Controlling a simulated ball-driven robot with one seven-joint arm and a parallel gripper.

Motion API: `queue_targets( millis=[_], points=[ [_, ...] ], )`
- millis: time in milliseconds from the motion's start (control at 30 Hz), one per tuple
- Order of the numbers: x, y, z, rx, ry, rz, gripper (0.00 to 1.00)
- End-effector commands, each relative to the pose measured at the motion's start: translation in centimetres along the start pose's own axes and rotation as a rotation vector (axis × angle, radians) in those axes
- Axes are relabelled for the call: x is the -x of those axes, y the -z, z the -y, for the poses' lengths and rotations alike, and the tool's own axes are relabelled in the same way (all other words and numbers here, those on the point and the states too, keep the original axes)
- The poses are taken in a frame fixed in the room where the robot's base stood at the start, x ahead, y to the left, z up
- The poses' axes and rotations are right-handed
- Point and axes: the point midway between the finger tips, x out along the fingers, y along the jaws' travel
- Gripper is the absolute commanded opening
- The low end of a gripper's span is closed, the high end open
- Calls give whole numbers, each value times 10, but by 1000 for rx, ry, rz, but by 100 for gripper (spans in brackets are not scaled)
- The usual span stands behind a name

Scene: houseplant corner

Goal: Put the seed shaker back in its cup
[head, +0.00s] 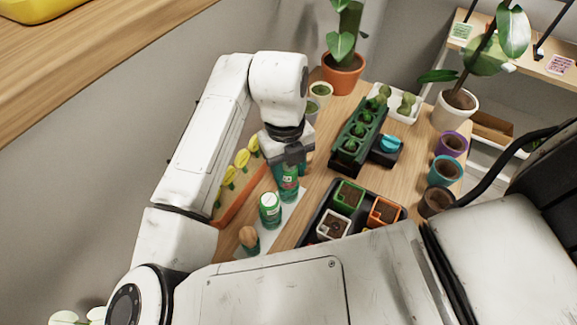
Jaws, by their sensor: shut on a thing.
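My gripper (287,156) points down over the left part of the wooden table. It is shut on a green cylinder (288,182), which looks like the seed shaker. My gripper hides its top, and I cannot tell whether its base touches the table. A similar green canister with a pale lid (270,210) stands just in front and to the left, on a pale sheet. I cannot tell for sure which cup is the shaker's; small cups (321,90) stand behind my wrist, partly hidden.
A black tray with small square pots (318,240) lies to the right front. A green seedling planter (345,155) stands behind it. A long orange trough (243,195) is on the left. A tan-topped object (248,238) stands near the front. Purple (453,143) and teal (441,172) pots line the right edge.

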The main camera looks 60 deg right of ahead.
Motion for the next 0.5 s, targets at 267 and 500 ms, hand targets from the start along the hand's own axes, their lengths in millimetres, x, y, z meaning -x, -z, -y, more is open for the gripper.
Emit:
queue_targets(
  millis=[267,500],
  points=[
    [-8,-1,0,0,0,0,9],
    [-10,-1,0,0,0,0,9]
  ],
)
